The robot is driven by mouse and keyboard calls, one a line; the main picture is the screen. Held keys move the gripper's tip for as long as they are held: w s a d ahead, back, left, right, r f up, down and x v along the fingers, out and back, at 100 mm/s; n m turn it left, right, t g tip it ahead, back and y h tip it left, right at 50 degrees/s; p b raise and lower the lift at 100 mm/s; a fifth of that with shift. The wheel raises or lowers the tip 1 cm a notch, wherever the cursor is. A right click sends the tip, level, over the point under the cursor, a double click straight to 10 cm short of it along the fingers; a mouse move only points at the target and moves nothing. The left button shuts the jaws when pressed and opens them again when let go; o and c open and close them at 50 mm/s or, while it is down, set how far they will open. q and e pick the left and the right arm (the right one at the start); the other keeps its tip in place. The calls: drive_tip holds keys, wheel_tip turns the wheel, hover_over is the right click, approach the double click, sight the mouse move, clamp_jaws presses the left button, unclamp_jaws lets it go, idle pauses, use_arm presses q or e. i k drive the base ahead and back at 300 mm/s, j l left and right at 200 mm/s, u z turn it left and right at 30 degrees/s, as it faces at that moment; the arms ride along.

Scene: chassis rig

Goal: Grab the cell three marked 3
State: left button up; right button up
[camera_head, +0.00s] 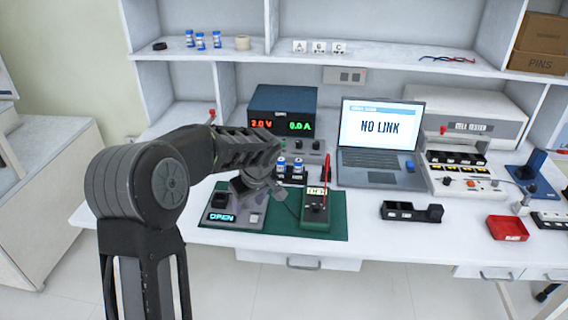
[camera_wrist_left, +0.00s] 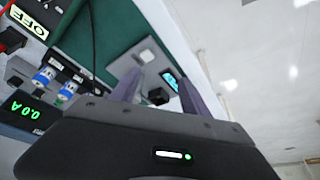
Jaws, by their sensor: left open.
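Two blue-and-white cells, one left (camera_head: 281,163) and one right (camera_head: 298,166), stand upright in a dark holder behind the green mat. They also show in the left wrist view, one (camera_wrist_left: 43,75) beside the other (camera_wrist_left: 68,90). Three similar cells (camera_head: 201,40) stand on the upper shelf at the left. I cannot read the number on any cell. My left gripper (camera_head: 258,188) is open and empty above the green mat, in front of the two held cells. My right gripper is out of view.
A grey box reading OPEN (camera_head: 236,210) and a green meter with a red probe (camera_head: 316,206) sit on the green mat (camera_head: 335,225). Behind stand a power supply (camera_head: 283,108) and a laptop (camera_head: 380,130). A black tray (camera_head: 411,211) and red bin (camera_head: 507,228) lie right.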

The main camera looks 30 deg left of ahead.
sight(282, 163)
drive_tip(key=i, duration=0.9)
